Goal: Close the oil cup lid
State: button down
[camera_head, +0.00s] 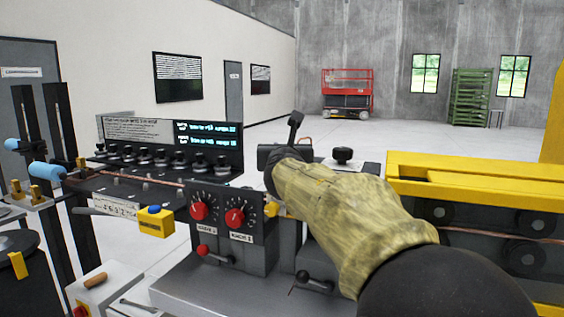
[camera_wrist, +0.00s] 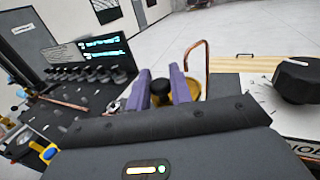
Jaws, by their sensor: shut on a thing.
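In the wrist view, the two purple fingers of my gripper (camera_wrist: 162,88) stand on either side of a small dark round knob (camera_wrist: 160,90), which looks like the oil cup lid. Brass-coloured metal (camera_wrist: 184,93), likely the oil cup, shows just behind and beside the fingers. My gripper is shut on the dark knob. How far the lid is tilted or seated cannot be told. In the head view, my arm covers the fingertips and the oil cup.
A bent copper tube (camera_wrist: 204,62) rises right behind the fingers. A large black knob (camera_wrist: 298,78) stands at the right, also in the head view (camera_head: 342,155). A control panel with red dials (camera_head: 235,217) is left of my arm; a yellow machine frame (camera_head: 470,178) is right.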

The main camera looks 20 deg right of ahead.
jog(key=shift+d+r+n+t+y+b, duration=0.15)
jog(key=shift+n+y+b, duration=0.25)
jog(key=shift+y+b, duration=0.4)
jog(key=shift+d+n+t+y+b, duration=0.2)
jog(key=shift+n+y+b, duration=0.25)
jog(key=shift+b, duration=0.5)
jog(key=shift+w+d+n+y+b, duration=0.15)
jog(key=shift+n+y+b, duration=0.3)
jog(key=shift+y+b, duration=0.45)
jog(key=shift+d+n+y+b, duration=0.1)
jog(key=shift+n+y+b, duration=0.4)
jog(key=shift+b, duration=0.65)
jog(key=c, duration=1.3)
grip_release()
jog(key=shift+a, duration=0.1)
jog(key=shift+c, duration=0.2)
jog(key=shift+d+f, duration=0.2)
